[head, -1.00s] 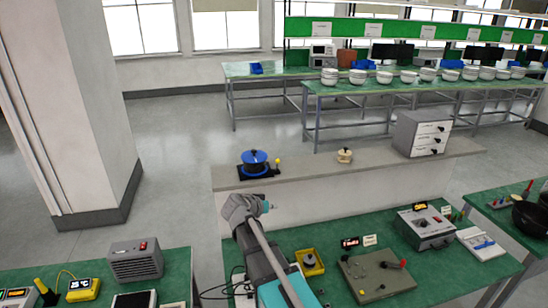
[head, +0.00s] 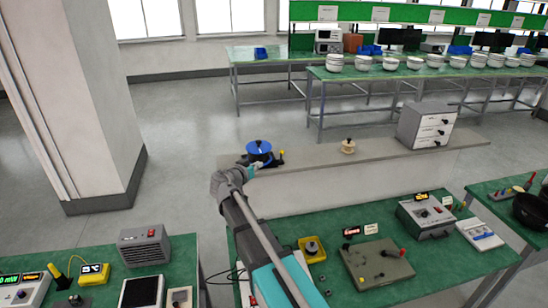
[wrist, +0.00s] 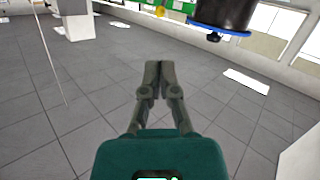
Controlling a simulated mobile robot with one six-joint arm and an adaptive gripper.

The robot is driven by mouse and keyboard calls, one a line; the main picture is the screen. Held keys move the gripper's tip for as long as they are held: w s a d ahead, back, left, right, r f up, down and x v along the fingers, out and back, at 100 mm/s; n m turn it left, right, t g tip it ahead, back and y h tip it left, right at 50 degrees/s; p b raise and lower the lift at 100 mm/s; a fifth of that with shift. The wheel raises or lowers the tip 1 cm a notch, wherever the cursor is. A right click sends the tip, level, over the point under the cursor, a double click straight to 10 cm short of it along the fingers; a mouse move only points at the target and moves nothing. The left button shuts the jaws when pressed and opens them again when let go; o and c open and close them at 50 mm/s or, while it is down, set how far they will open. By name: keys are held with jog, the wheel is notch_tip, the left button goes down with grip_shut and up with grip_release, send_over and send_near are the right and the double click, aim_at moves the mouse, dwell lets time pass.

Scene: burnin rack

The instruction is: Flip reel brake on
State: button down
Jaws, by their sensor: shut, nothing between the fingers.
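The reel (head: 259,147), blue-topped on a dark base, stands on the left end of the grey ledge. A small lever with a yellow knob (head: 281,153) sticks up at the right of its base; I take this as the brake. In the wrist view the reel's dark body with a blue rim (wrist: 225,14) is at the top right, and a yellow knob (wrist: 160,12) shows at the top. My gripper (wrist: 159,64) is shut and empty, its fingertips together. In the head view my gripper (head: 257,165) is just in front of the reel's base; contact cannot be told.
The ledge (head: 400,155) also carries a small cream spool (head: 348,146) and a grey drawer cabinet (head: 425,125). Below it, a green bench (head: 300,235) holds a plate with knobs (head: 375,265) and a control box (head: 425,215). The ledge between reel and spool is clear.

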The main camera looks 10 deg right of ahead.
aim_at(281, 153)
jog(key=shift+w+d, duration=0.1)
jog(key=b+x, duration=0.2)
jog(key=x, duration=1.1)
jog(key=shift+f+b, duration=0.1)
jog(key=shift+b, duration=0.2)
jog(key=shift+w+d, duration=0.25)
